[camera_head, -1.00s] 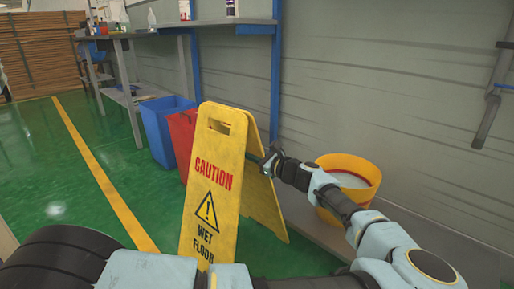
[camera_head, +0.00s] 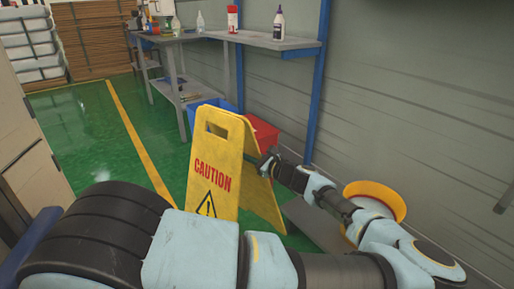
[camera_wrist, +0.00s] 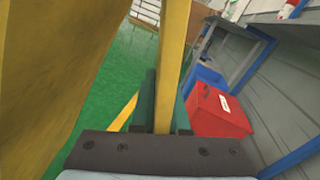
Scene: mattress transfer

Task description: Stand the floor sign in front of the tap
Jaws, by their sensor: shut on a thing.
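The yellow floor sign (camera_head: 222,165), marked CAUTION with a warning triangle, stands unfolded and upright in front of me in the head view. My gripper (camera_head: 265,163) is at its right side, shut on the edge of the sign's rear panel. In the wrist view, my gripper (camera_wrist: 160,118) has its two dark green fingers on either side of the yellow panel edge (camera_wrist: 174,50). The sign's other panel (camera_wrist: 45,70) fills the left of that view. The sign's foot is partly hidden by my arm, so I cannot tell whether it touches the floor. I see no tap.
A yellow bucket (camera_head: 376,200) is by the right wall. A workbench (camera_head: 190,42) with bottles is at the back. Green floor is open to the left.

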